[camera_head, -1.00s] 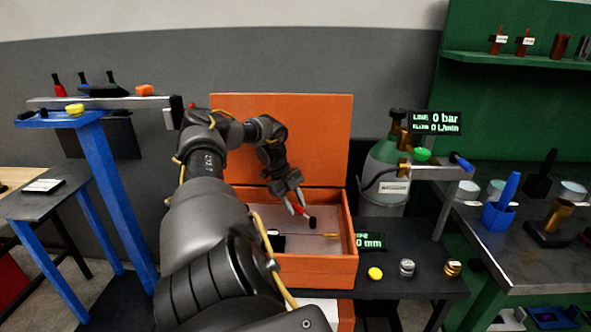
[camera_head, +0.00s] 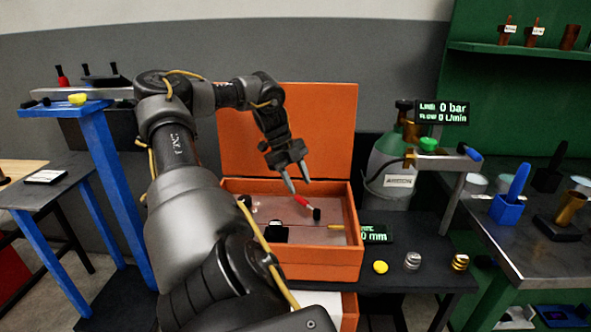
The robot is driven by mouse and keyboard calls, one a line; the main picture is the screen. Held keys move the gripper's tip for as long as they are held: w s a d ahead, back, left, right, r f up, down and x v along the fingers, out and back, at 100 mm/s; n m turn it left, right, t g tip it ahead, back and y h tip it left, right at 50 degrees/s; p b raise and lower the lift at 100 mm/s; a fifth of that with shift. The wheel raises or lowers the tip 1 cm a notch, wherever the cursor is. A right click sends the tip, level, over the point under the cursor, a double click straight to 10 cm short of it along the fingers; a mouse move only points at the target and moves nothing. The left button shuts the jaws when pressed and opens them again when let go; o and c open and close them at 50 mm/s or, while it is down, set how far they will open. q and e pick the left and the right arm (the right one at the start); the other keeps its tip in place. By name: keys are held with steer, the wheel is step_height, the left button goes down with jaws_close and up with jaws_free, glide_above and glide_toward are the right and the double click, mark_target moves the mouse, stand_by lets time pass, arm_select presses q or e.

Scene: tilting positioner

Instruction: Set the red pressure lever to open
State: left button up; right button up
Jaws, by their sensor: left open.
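A red lever with a black knob (camera_head: 303,201) shows inside the open orange box, slanting down to the right. My left gripper (camera_head: 299,186) is open and empty, with its two fingertips pointing down just above this lever; a small gap seems to separate them. Another red upright handle with a black top (camera_head: 62,76) stands on the grey rail at the far left. No label marks either one as the pressure lever. My right gripper is not in view.
The orange box (camera_head: 315,262) has a raised lid (camera_head: 330,130) behind the gripper. A gas cylinder (camera_head: 383,172) and a display reading 0 bar and 0 L/min (camera_head: 442,112) stand to the right. Yellow, silver and brass knobs line the dark bench. A blue post (camera_head: 120,190) stands left of my arm.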

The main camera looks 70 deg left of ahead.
arm_select(q)
steer(key=s+d+r+b, duration=0.1)
steer(key=s+d+r, duration=0.2)
steer(key=d, duration=0.3)
steer(key=shift+d+b, duration=0.3)
steer(key=shift+b, duration=0.05)
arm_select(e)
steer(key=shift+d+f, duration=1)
arm_select(q)
steer(key=shift+c, duration=0.3)
